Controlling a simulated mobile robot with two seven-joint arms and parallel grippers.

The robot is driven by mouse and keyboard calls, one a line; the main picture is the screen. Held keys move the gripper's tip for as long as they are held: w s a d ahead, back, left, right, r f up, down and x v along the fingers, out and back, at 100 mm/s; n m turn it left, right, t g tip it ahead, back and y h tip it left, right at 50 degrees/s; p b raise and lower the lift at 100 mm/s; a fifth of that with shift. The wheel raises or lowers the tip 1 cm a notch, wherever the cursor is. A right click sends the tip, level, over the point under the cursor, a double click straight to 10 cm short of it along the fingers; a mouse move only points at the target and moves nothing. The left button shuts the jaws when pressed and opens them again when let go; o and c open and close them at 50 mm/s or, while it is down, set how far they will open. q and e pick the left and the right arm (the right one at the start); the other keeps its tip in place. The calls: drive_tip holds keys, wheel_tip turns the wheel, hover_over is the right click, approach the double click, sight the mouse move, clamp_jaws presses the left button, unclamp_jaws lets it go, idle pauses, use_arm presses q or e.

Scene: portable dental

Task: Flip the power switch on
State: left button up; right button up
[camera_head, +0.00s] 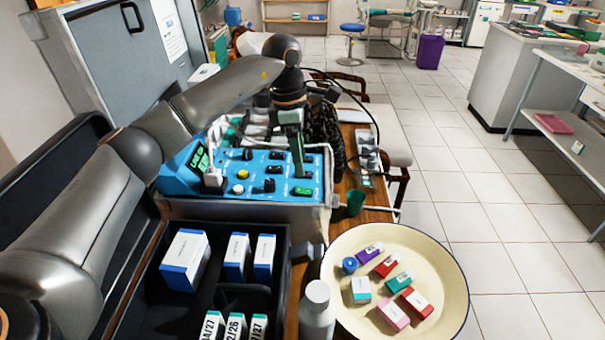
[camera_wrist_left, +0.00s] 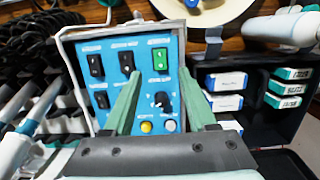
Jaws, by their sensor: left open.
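A blue control panel (camera_head: 220,187) on a pale case carries several black rocker switches, a knob, and yellow and white buttons. A green rocker switch (camera_head: 303,191) sits at its near right corner; it also shows in the left wrist view (camera_wrist_left: 159,59). The panel labels are too small to read, and I cannot tell the switch's position. My left gripper (camera_head: 298,172) points down over the panel's right part, just behind the green switch. In the left wrist view its two green fingers (camera_wrist_left: 161,74) are apart, with the switch beyond and between their tips. Nothing is held.
A black tray (camera_head: 150,290) with several white-and-blue boxes lies in front of the panel. A cream basin (camera_head: 445,262) with small coloured boxes and a white bottle (camera_head: 317,312) stand at front right. A green cup (camera_head: 355,202) stands right of the panel. A black coiled cable lies behind the gripper.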

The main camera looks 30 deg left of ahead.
use_arm(q)
drive_tip(key=r, duration=0.5)
drive_tip(key=shift+s+a+r, duration=0.15)
drive_tip(key=shift+a+r, duration=0.2)
drive_tip(key=shift+r, duration=0.05)
